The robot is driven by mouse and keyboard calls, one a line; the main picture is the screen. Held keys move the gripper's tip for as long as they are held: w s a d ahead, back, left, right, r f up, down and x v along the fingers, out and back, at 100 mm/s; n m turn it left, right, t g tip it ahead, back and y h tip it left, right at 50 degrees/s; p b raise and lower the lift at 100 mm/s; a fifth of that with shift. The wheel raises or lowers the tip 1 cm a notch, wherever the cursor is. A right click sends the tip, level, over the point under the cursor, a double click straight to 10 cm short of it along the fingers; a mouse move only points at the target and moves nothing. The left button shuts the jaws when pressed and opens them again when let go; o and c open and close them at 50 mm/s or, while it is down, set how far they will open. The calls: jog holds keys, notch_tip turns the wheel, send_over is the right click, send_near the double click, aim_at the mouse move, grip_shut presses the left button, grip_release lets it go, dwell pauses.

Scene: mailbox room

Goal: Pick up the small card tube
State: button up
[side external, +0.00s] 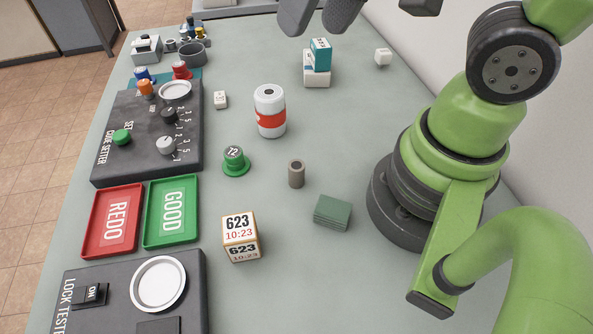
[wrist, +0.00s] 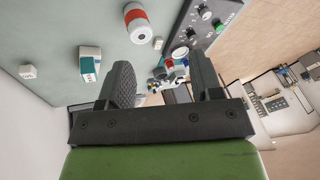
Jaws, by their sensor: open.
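The small card tube (side external: 296,173) is a short grey-brown cylinder with a dark hollow top. It stands upright near the middle of the table in the side external view, and I do not see it in the wrist view. My gripper (side external: 317,18) is partly cut off at the top edge of the side external view, well away from the tube. In the wrist view my gripper (wrist: 163,80) has its two dark fingers spread apart with nothing held between them.
A green knobbed piece (side external: 235,161), a numbered cube (side external: 241,237) and green cards (side external: 332,212) surround the tube. A white-and-red canister (side external: 270,111) stands behind it. Teal and white boxes (side external: 317,80) are farther back. Red (side external: 90,246) and green (side external: 149,237) trays lie left.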

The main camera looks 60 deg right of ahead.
notch_tip(320, 180, down, 6)
jog(key=w+a+g, duration=0.2)
jog(key=n+g+h, duration=0.1)
jog(key=g, duration=0.1)
send_over(297, 165)
jog(key=f, duration=0.7)
jog(key=shift+w+f, duration=0.2)
jog(key=shift+f, duration=0.2)
jog(key=shift+s+a+f, duration=0.1)
jog(key=shift+f, duration=0.6)
jog(key=shift+s+f, duration=0.1)
jog(key=shift+f, duration=4.55)
jog(key=c, duration=1)
jog(key=shift+o, duration=0.2)
jog(key=shift+r, duration=0.1)
